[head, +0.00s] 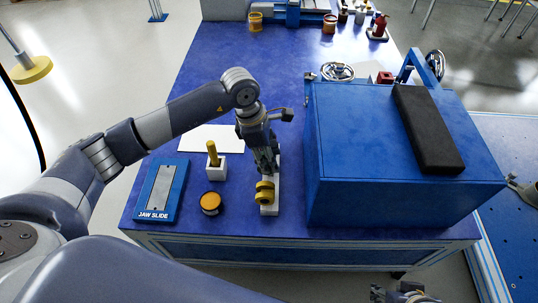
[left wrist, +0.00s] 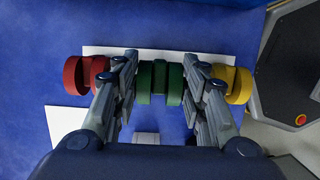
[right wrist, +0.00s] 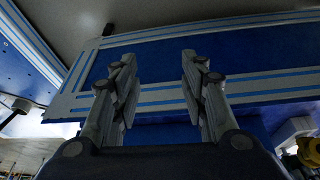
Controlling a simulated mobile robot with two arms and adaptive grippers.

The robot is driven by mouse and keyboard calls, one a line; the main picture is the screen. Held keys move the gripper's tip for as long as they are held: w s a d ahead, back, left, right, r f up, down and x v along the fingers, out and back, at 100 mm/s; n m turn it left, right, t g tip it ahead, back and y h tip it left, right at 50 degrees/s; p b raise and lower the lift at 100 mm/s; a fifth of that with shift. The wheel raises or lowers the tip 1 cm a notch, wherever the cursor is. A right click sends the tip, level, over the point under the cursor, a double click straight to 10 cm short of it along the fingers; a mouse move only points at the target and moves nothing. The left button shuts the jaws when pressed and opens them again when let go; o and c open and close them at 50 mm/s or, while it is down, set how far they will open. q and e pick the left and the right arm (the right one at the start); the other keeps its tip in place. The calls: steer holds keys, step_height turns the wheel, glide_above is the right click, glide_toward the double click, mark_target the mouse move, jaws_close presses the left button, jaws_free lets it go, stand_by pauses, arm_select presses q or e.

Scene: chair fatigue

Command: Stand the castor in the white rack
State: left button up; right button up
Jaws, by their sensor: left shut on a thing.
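The white rack (head: 270,209) is a narrow strip on the blue table, left of the big blue box. A yellow castor (head: 265,191) stands at its near end; it also shows at the right in the left wrist view (left wrist: 238,85). A red castor (left wrist: 84,75) is at the other end. My left gripper (head: 268,166) is over the rack, shut on a green castor (left wrist: 160,82) between the red and yellow ones. Whether the green castor touches the rack is hidden. My right gripper (right wrist: 157,62) is open and empty, low beside the table's front edge.
The blue box (head: 375,150) with a black pad (head: 427,130) stands close right of the rack. Left are a yellow handle in a white block (head: 215,168), an orange-topped tin (head: 210,203) and the JAW SLIDE tray (head: 147,205). A white sheet (head: 205,137) lies behind.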

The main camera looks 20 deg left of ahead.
arm_select(q)
steer(key=shift+f, duration=0.35)
arm_select(e)
steer(key=shift+w+a+r+t, duration=0.15)
steer(key=shift+w+t, duration=0.15)
steer(key=shift+w, duration=0.25)
steer(key=shift+w+a+r+t, duration=0.1)
steer(key=shift+w+a+t, duration=0.15)
steer(key=shift+w, duration=0.3)
steer(key=shift+w+a+r+t, duration=0.15)
steer(key=shift+w+t, duration=0.2)
steer(key=shift+w, duration=0.2)
arm_select(q)
steer(key=shift+b, duration=0.3)
steer(key=shift+f, duration=0.1)
arm_select(e)
steer(key=shift+w+a+r+y, duration=0.1)
steer(key=shift+w+y, duration=0.2)
steer(key=shift+w, duration=0.05)
arm_select(q)
steer(key=shift+f, duration=0.1)
arm_select(e)
steer(key=shift+w+a+r+t, duration=0.1)
steer(key=shift+w+r+t, duration=0.05)
steer(key=shift+w+t, duration=0.25)
